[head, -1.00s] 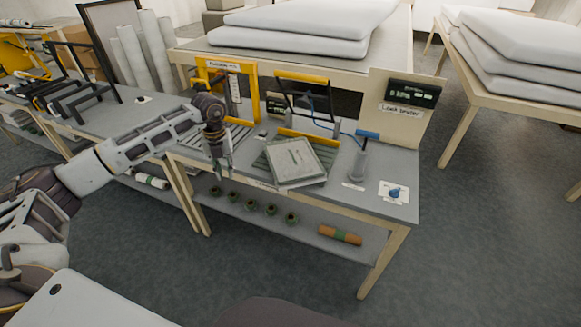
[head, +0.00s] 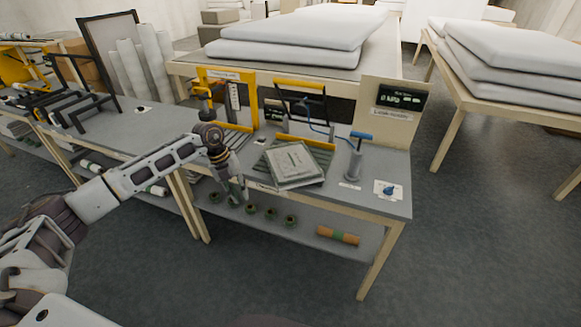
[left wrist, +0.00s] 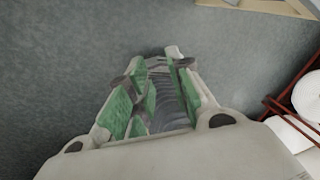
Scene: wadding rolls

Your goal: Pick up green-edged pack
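A flat, pale grey pack (head: 293,160) with a dull greenish rim lies on the grey bench (head: 345,199), right of my left gripper. It is the likeliest green-edged pack, though the edge colour is hard to tell at this size. My left gripper (head: 237,193) points down at the bench's front edge, apart from the pack. In the left wrist view, my left gripper (left wrist: 160,85) has its green-padded fingers spread, with floor beyond them and no pack between. My right gripper is not in view.
On the bench stand a yellow frame (head: 254,98), a dark upright frame with a yellow bar, a blue-handled cylinder (head: 353,160) and a sign board (head: 392,108). The lower shelf holds several small green items and a brown roll (head: 338,235). The floor in front is clear.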

